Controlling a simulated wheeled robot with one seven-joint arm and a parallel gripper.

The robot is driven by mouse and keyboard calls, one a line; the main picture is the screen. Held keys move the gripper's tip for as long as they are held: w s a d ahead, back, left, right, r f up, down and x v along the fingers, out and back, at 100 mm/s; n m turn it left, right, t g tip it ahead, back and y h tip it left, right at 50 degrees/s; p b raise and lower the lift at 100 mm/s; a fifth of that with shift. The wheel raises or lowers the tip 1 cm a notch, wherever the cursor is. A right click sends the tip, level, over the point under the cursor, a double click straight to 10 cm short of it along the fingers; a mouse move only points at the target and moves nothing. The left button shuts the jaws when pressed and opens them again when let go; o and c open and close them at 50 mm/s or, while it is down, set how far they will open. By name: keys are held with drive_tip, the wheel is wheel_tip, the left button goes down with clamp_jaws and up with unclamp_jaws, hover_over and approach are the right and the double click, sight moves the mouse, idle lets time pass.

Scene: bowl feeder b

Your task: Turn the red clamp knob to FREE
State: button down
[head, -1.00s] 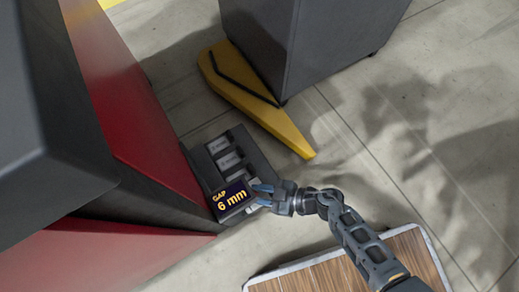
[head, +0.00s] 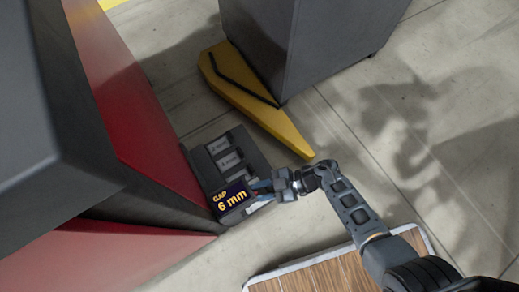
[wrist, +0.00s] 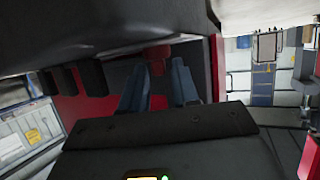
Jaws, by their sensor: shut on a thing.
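A dark panel box (head: 252,153) with a display (head: 232,199) reading "GAP 6 mm" sticks out from the red machine. My gripper (head: 259,187) is at the box's right side, close to the display. In the wrist view its two blue fingers (wrist: 160,88) reach forward with a narrow dark red part (wrist: 157,68) showing between them. The fingers are shut on this part, which looks like the red clamp knob. The knob's shape, pointer and FREE mark are hidden or too small to make out. In the head view the fingers and box hide the knob.
The red and black machine (head: 130,110) fills the left. A yellow arm-like piece (head: 250,105) and a grey cabinet (head: 305,45) stand behind the box. A wood-topped surface (head: 330,275) lies at the bottom under my arm. The floor to the right is clear.

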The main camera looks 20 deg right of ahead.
drive_tip(key=n+g, duration=0.1)
drive_tip(key=g, duration=0.1)
drive_tip(key=w+n+g, duration=0.1)
drive_tip(key=n+g, duration=0.1)
drive_tip(key=shift+n, duration=0.3)
drive_tip(key=shift+n+g+h, duration=0.4)
drive_tip(key=shift+n+g, duration=0.7)
drive_tip(key=shift+g, duration=0.2)
drive_tip(key=c, duration=1.1)
unclamp_jaws()
drive_tip(key=shift+a, duration=0.1)
drive_tip(key=shift+w, duration=0.1)
drive_tip(key=shift+g, duration=0.3)
drive_tip(key=shift+p+v, duration=0.35)
drive_tip(key=shift+v, duration=3.55)
